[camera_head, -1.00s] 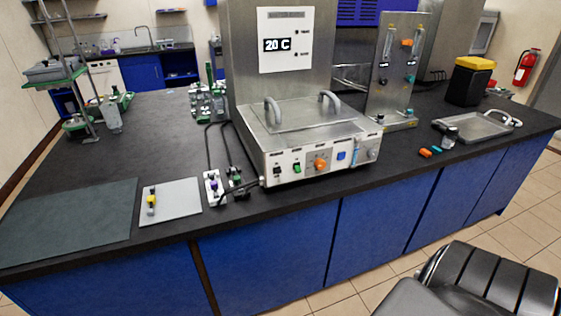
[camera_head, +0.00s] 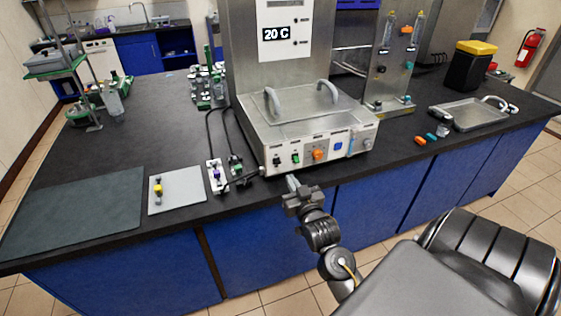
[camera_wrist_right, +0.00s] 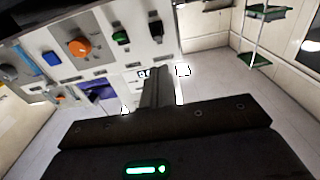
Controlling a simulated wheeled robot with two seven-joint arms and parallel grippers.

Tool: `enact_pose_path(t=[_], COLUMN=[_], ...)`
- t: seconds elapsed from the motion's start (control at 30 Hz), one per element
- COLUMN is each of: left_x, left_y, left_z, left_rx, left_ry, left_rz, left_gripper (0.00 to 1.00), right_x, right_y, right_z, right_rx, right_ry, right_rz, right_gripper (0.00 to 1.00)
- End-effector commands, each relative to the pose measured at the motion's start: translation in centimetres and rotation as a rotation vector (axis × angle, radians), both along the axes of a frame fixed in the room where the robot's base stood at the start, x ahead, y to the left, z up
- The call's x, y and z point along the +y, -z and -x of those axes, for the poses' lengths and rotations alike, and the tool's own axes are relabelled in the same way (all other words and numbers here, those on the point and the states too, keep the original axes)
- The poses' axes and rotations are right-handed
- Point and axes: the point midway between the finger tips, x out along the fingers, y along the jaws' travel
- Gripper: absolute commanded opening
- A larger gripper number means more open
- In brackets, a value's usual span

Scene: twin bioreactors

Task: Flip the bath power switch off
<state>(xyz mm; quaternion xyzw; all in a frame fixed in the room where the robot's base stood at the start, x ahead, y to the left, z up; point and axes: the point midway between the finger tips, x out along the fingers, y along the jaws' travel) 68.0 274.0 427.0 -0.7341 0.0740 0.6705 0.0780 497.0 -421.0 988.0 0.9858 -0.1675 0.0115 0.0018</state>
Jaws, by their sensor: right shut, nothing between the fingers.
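The steel bath (camera_head: 300,113) stands on the black bench with its control panel facing me. At the panel's left end are a black rocker switch (camera_head: 277,160) and a green rocker switch (camera_head: 296,158). I cannot read which is labelled power. My right gripper (camera_head: 291,180) is shut and empty, just in front of and below these two switches, apparently not touching them. In the right wrist view the shut fingers (camera_wrist_right: 156,85) point toward the panel near the black switch (camera_wrist_right: 155,28), with the green switch (camera_wrist_right: 120,37) beside it. My left gripper is not in view.
An orange knob (camera_head: 318,154), a blue button (camera_head: 339,146) and a grey knob (camera_head: 368,144) share the panel. Small power-strip units with cables (camera_head: 216,175) stand left of the bath. A metal tray (camera_head: 475,116) lies at right. The bench front edge runs below the gripper.

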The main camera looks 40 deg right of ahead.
Motion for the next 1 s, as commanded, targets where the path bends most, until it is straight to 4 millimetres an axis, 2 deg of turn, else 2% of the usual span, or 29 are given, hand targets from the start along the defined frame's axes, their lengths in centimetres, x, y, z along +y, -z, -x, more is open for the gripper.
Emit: enact_pose_path(t=[0.17, 0.63, 0.8, 1.0], left_x=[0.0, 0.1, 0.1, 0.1], left_y=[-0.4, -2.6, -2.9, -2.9], left_z=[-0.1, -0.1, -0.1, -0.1], left_rx=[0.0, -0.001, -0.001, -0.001], left_ry=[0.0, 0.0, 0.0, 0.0], left_rz=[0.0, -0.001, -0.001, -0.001], left_gripper=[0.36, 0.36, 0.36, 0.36], right_x=[-0.3, -2.8, -3.2, -3.3], right_y=[-0.2, -0.4, -0.3, -0.2], right_z=[-1.0, -8.0, -9.2, -9.5], right_rx=[-0.001, 0.001, 0.0, 0.001], right_ry=[-0.001, 0.0, -0.001, -0.001], right_rz=[0.0, 0.0, 0.0, 0.0], right_gripper=[0.0, 0.0, 0.0, 0.0])
